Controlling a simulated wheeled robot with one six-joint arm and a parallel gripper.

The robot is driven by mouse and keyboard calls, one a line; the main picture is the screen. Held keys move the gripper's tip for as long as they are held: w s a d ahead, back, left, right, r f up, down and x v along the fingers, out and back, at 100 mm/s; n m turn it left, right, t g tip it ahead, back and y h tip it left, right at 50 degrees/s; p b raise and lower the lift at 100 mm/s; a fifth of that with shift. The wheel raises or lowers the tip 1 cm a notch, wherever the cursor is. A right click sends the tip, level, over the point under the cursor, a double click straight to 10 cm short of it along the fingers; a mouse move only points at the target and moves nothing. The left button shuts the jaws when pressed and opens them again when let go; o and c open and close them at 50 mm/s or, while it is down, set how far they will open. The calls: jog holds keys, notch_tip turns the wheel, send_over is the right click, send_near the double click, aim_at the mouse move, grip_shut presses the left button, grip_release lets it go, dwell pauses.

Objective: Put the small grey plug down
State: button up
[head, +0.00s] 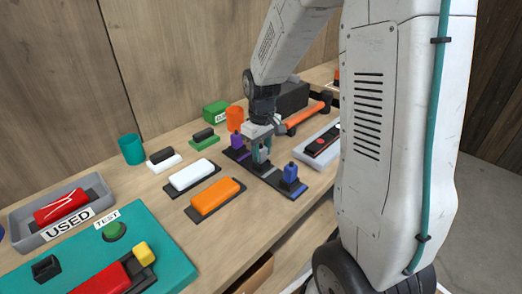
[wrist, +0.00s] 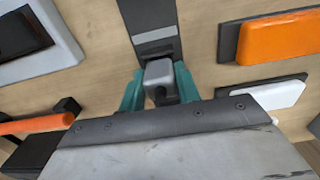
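The small grey plug (wrist: 159,74) sits between the two teal fingers of my gripper (wrist: 160,88) in the wrist view, with a finger close against each side. In the head view my gripper (head: 262,152) is over the middle of a dark strip, with the grey plug (head: 264,151) showing between its fingers. The dark strip (wrist: 147,12) has a grey band near the plug in the wrist view. I cannot tell whether the plug's underside touches the strip.
A purple plug (head: 237,140) and a blue plug (head: 290,173) stand on the strip on either side. A white block (head: 195,174) and an orange block (head: 214,196) lie to the left. An orange-handled tool (head: 307,116) and a pale tray (head: 318,145) lie to the right.

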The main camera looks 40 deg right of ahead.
aim_at(261, 148)
jog(key=o, duration=0.3)
notch_tip(261, 148, up, 12)
jog(key=s+a+r, duration=0.1)
jog(key=s+a, duration=0.2)
jog(key=s, duration=0.5)
jog(key=s+a+r+m, duration=0.1)
jog(key=s+a, duration=0.3)
jog(key=s, duration=0.4)
jog(key=s+a+r+m+t, duration=0.1)
jog(key=s+a+r, duration=0.1)
jog(key=s, duration=0.5)
jog(key=shift+s+a, duration=0.4)
jog(key=shift+a, duration=0.3)
jog(key=shift+r, duration=0.1)
